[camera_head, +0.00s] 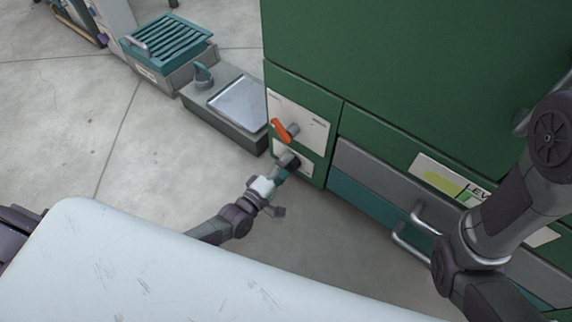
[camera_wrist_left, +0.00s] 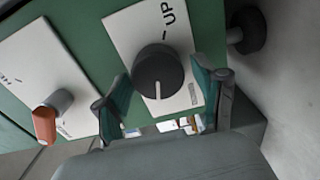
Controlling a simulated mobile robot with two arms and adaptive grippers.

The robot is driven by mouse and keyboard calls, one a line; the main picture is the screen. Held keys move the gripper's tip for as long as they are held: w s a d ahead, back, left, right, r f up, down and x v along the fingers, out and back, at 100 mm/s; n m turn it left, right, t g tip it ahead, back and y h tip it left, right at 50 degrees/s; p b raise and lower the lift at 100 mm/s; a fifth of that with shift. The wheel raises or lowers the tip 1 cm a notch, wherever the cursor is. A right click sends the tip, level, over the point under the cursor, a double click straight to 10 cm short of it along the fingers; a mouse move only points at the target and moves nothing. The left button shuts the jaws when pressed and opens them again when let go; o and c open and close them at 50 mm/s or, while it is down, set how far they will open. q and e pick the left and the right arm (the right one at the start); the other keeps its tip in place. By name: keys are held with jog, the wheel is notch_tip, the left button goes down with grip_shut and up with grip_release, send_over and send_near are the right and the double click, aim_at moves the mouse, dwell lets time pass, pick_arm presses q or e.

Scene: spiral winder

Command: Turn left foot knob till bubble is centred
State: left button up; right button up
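The foot knob is a dark round knob (camera_head: 289,160) on a white plate low on the green cabinet's left end. In the left wrist view the knob (camera_wrist_left: 158,72) carries a white pointer line, and its plate reads "UP". My left gripper (camera_head: 276,181) is at the knob. In the wrist view its teal fingers (camera_wrist_left: 162,72) are spread, one on each side of the knob; contact cannot be told. A yellow-green level vial (camera_head: 437,180) sits on a plate lettered "LEV", partly hidden by my right arm; I cannot make out its bubble. My right gripper is out of view.
An orange-handled switch (camera_head: 284,130) sits just above the knob; it also shows in the wrist view (camera_wrist_left: 45,124). Drawers with bar handles (camera_head: 412,238) line the cabinet front. A grey platform with a metal plate (camera_head: 240,101) and a teal slatted box (camera_head: 168,42) stand left.

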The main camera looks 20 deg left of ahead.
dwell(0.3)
pick_arm(q)
jog(key=v, duration=1.2)
jog(key=shift+r, duration=0.1)
